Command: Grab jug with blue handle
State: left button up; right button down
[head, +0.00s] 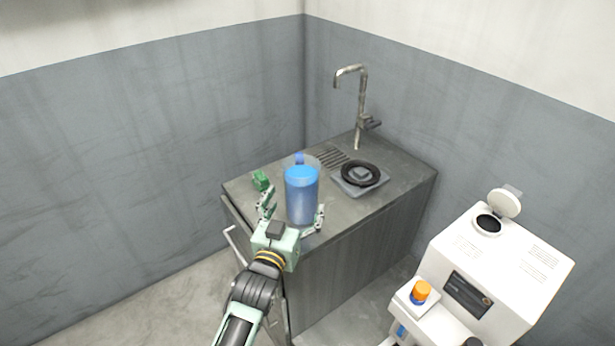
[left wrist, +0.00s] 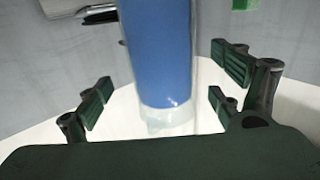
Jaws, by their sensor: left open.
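The jug (head: 301,197) is clear with a blue filling and stands upright on the grey counter. Its blue handle (head: 299,158) shows at the top, on the side away from me. My left gripper (head: 294,209) is open on the near side of the jug, with a finger to either side of its lower part. In the left wrist view the jug (left wrist: 160,55) rises between the spread fingers (left wrist: 160,100), with gaps on both sides. Whether the fingers reach fully around it I cannot tell. My right gripper is not in view.
A small green object (head: 260,180) sits at the left edge. A white machine (head: 500,265) stands at the right. Walls close off the back.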

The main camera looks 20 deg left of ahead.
aim_at(306, 175)
pick_arm(q)
jog(key=w, duration=0.1)
jog(key=w+b, duration=0.2)
jog(key=w, duration=0.1)
jog(key=shift+r, duration=0.35)
jog(key=w+b, duration=0.2)
jog(key=shift+w+a+f, duration=0.1)
jog(key=shift+w, duration=0.75)
jog(key=shift+s+r, duration=0.1)
jog(key=shift+r, duration=0.1)
jog(key=c, duration=2)
jog(key=shift+r, duration=0.2)
jog(key=shift+c, duration=0.8)
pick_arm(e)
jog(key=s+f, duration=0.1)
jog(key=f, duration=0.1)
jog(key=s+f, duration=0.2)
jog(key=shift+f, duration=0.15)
pick_arm(q)
jog(key=shift+r, duration=0.15)
